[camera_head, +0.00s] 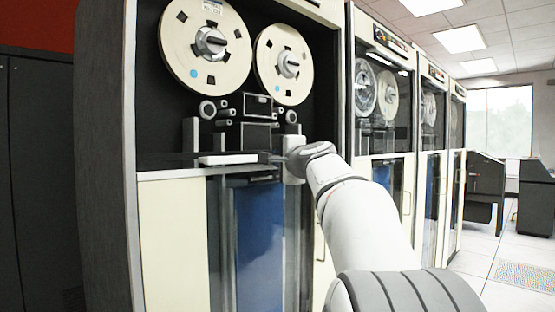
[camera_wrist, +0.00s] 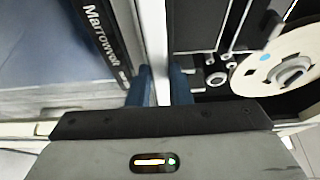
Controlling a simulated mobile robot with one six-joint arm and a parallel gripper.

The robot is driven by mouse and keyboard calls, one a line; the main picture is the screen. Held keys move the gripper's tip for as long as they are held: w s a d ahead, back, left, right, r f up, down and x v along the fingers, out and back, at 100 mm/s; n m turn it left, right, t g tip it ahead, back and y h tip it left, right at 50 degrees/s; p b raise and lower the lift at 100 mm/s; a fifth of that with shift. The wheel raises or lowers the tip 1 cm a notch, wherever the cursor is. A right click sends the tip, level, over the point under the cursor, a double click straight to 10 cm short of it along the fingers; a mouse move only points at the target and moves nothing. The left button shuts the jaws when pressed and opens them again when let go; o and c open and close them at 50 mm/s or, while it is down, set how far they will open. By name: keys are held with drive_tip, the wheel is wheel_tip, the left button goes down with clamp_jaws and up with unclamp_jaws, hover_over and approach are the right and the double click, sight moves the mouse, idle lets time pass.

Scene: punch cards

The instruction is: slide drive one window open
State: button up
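Drive one (camera_head: 190,135) is the nearest cabinet in the head view, with two cream reels (camera_head: 207,45) in its dark upper bay. The bay shows without glass in front of it. A dark horizontal window edge (camera_head: 180,160) with a pale handle piece (camera_head: 228,159) crosses below the reels. My gripper (camera_head: 287,157) is at the right end of this edge. In the wrist view, my gripper's two blue fingers (camera_wrist: 164,88) stand close together on either side of a pale bar (camera_wrist: 153,30) and appear shut on it. The fingertips are partly hidden.
More tape drives (camera_head: 383,100) stand in a row to the right. Dark cabinets (camera_head: 35,180) are at the left. Blue panels (camera_head: 258,235) show behind the drive's lower glass. Open floor (camera_head: 500,270) lies at the right.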

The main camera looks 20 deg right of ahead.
drive_tip(key=o, duration=0.4)
drive_tip(key=shift+s, duration=0.15)
drive_tip(key=s, duration=0.7)
drive_tip(key=shift+s+a, duration=0.15)
drive_tip(key=shift+s, duration=0.15)
